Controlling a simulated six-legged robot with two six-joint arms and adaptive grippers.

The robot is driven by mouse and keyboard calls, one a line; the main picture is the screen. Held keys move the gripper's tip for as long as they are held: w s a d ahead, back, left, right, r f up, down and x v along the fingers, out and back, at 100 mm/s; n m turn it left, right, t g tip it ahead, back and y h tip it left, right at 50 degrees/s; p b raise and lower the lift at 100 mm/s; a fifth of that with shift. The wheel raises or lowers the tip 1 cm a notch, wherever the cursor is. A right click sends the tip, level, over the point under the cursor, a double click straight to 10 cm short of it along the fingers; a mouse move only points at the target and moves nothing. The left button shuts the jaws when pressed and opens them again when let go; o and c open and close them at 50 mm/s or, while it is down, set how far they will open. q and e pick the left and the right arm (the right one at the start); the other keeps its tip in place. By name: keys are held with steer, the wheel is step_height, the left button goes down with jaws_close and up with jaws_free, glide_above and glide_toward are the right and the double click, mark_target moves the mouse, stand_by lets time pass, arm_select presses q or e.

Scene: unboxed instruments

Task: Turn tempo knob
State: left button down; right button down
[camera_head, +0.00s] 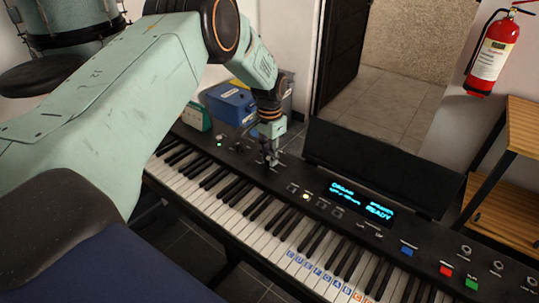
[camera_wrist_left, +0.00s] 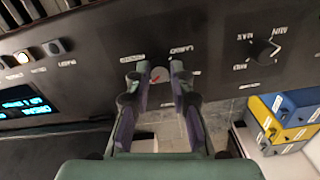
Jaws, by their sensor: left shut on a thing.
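The tempo knob (camera_wrist_left: 158,75) is small and round with a red pointer mark, on the black panel between printed labels, in the left wrist view. My left gripper (camera_wrist_left: 155,70) has one finger on each side of it and is shut on it. In the head view my left gripper (camera_head: 271,158) points down onto the keyboard's panel and hides the knob. The keyboard (camera_head: 232,205) runs diagonally across the head view. My right gripper is in neither view.
Another knob (camera_wrist_left: 263,50) with MIN and MAX labels sits beside it. The lit display (camera_head: 358,205), a blue button (camera_head: 407,249) and a red button (camera_head: 446,270) are further right. A blue box (camera_head: 231,103) stands behind. A fire extinguisher (camera_head: 491,60) hangs on the wall.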

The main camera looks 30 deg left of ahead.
mark_target(269, 158)
arm_select(q)
steer(key=shift+s+m, duration=0.1)
steer(key=shift+m, duration=0.4)
steer(key=c, duration=1.2)
jaws_free()
steer(key=shift+r, duration=0.1)
step_height(269, 158, up, 12)
steer(key=shift+f, duration=0.1)
